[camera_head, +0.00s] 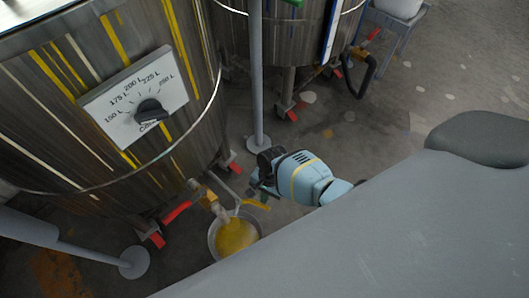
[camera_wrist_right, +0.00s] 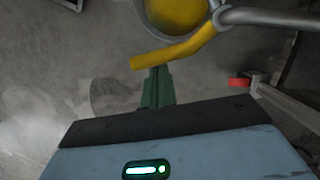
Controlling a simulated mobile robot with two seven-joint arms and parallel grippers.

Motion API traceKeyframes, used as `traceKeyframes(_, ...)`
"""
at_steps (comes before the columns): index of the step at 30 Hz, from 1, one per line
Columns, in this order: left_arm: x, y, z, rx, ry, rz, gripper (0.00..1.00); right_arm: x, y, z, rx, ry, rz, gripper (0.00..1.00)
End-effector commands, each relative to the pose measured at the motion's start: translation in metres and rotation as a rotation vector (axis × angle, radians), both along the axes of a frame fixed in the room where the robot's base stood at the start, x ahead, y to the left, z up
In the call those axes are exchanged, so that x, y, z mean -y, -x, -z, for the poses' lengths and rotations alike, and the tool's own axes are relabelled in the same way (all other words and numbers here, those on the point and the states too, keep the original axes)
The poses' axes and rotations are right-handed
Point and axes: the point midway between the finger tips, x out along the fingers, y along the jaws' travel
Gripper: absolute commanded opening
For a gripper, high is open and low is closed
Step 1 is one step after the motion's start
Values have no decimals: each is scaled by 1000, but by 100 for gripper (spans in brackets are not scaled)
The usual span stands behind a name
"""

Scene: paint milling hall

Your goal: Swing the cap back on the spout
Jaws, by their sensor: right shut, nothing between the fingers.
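The brass spout (camera_head: 208,197) sticks out low from the steel tank. Below it stands a metal pail with yellow paint (camera_head: 235,236); the paint also shows at the top of the wrist view (camera_wrist_right: 180,12). A grey rod runs from the spout to a yellow grip bar (camera_head: 256,205), which also shows in the wrist view (camera_wrist_right: 178,48). I cannot make out the cap itself. My right gripper (camera_head: 256,196) is shut and empty; its green fingers (camera_wrist_right: 157,86) point at the bar, and I cannot tell if they touch it. My left gripper is out of view.
The large tank (camera_head: 60,120) with a volume dial (camera_head: 149,108) fills the left. Red-tipped tank feet (camera_head: 157,240) sit around its base. A grey post (camera_head: 258,80) stands between the tanks, behind my right gripper. Open floor (camera_head: 370,120) lies to the right.

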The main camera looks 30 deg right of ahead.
Motion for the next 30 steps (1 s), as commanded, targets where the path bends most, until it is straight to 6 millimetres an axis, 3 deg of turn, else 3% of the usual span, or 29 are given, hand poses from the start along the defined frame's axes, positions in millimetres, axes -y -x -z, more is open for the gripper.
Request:
traceKeyframes(6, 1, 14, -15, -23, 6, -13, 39, -8, 13, -3, -1, -3, 154, 0)
traceKeyframes(12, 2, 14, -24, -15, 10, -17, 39, -12, 19, -2, 0, -2, 246, 0)
traceKeyframes(30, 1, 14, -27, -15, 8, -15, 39, -15, 23, 0, -1, -2, 303, 0)
